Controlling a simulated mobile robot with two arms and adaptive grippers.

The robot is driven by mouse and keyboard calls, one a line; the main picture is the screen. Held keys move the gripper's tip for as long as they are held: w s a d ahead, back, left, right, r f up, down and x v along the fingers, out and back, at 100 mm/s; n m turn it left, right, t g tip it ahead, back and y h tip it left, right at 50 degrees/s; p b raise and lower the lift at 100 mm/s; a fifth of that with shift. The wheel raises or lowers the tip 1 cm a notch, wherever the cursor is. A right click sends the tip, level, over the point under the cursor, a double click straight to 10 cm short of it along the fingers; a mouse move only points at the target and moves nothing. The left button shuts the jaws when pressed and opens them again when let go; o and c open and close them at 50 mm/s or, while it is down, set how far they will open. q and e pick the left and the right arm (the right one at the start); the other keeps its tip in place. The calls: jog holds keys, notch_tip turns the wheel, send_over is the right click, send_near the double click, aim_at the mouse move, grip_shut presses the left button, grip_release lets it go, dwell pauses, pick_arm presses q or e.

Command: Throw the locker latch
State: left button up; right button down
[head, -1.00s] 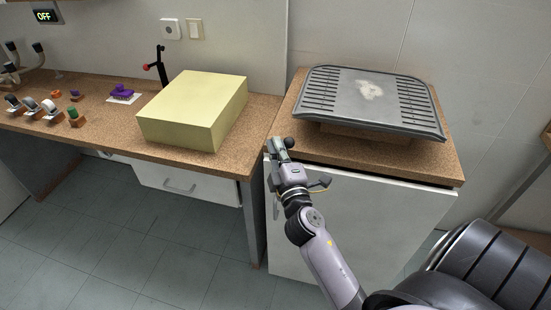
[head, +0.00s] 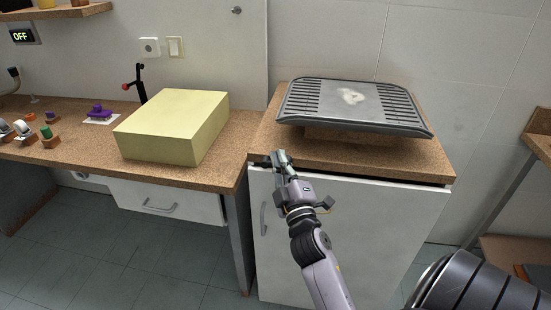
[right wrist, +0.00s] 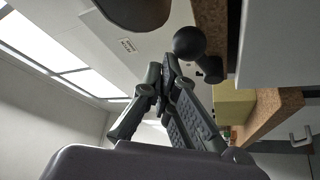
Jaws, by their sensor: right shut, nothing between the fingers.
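The white locker (head: 345,235) stands at the right under a cork-coloured top, its door closed, with a pull handle (head: 263,218) at the door's left. My right gripper (head: 278,157) is at the top left front of the locker, by the edge of its top. In the right wrist view its fingers (right wrist: 165,85) are shut with nothing between them. A black ball knob (right wrist: 190,43) on a short stem, seemingly the latch, shows just beyond the fingertips there; whether they touch it I cannot tell. In the head view the latch is mostly hidden by the gripper. My left gripper is out of view.
A grey ribbed tray (head: 350,105) lies on the locker top. A pale yellow block (head: 175,125) sits on the bench (head: 70,150) to the left, above a drawer (head: 165,203). Purple and green objects stand farther left. The floor before the bench is clear.

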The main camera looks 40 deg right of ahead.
jog(key=shift+s+d+f+b, duration=0.15)
jog(key=shift+s+d+f, duration=0.05)
jog(key=shift+f, duration=0.2)
jog(key=shift+s+d+f+b, duration=0.15)
jog(key=shift+s+d+f, duration=0.05)
jog(key=shift+f, duration=0.2)
jog(key=shift+s+f, duration=0.1)
jog(key=shift+f, duration=0.05)
